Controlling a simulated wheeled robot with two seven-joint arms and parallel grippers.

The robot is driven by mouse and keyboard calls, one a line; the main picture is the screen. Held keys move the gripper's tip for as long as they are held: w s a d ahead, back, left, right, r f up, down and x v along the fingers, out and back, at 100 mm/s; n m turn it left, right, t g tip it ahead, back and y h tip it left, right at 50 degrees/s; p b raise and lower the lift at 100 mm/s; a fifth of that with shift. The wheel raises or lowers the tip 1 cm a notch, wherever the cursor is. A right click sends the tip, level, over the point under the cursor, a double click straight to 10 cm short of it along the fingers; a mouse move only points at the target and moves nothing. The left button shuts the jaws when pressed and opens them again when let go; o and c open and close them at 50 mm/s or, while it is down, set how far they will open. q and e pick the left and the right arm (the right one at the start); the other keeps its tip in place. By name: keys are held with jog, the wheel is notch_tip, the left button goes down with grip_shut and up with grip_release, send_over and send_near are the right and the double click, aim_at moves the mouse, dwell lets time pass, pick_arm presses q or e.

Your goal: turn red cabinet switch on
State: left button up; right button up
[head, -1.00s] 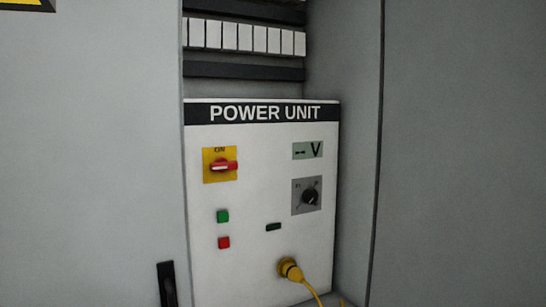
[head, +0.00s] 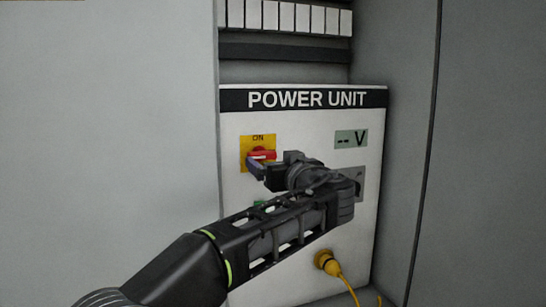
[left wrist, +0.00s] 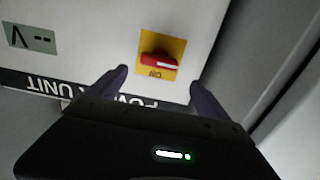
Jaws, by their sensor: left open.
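The red switch (head: 262,155) sits on a yellow plate (head: 246,146) marked ON, at the upper left of the white POWER UNIT panel. Its handle lies roughly horizontal in the head view. My left gripper (head: 258,172) is at the switch's lower edge in the head view and hides part of the plate. In the left wrist view the picture is upside down; the red switch (left wrist: 159,62) shows between and beyond the two fingers of my left gripper (left wrist: 160,83), which are spread apart and empty. I cannot tell whether a finger touches the handle. My right gripper is not in view.
The display (head: 351,139) reads "-- V". My left arm covers most of the green button and the grey dial plate (head: 359,181). A yellow plug (head: 326,262) with a cable is at the panel's lower part. A grey cabinet door (head: 110,120) stands on the left.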

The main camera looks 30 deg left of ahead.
aim_at(264, 155)
pick_arm(q)
jog(key=shift+w, duration=0.15)
jog(key=p+x, duration=0.4)
jog(key=x, duration=0.2)
jog(key=shift+w+a+r, duration=0.1)
jog(key=shift+w+a, duration=0.45)
jog(key=shift+a, duration=0.1)
jog(key=shift+f, duration=0.2)
jog(key=shift+c, duration=0.2)
jog(key=c, duration=1.3)
